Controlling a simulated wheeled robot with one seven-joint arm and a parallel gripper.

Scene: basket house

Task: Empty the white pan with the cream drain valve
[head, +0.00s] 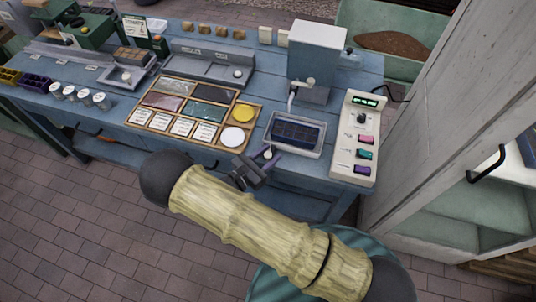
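The white pan (322,148) sits near the front edge of the blue table, right of centre, with a dark blue gridded insert or contents inside. A small cream knob (267,153), apparently its drain valve, shows at the pan's front left corner. My gripper (261,162) is dark and sits right at this knob, over the table's front edge. Whether it touches or grips the knob is hard to tell, and the finger gap is not clear. My pale, wood-textured arm covers the area in front of the table.
A white dispenser (317,50) with a spout stands behind the pan. A control panel (357,140) with coloured buttons is at its right. A wooden sorting tray (257,122) lies left. Grey basins (205,64) stand farther back. A cabinet (440,110) bounds the right side.

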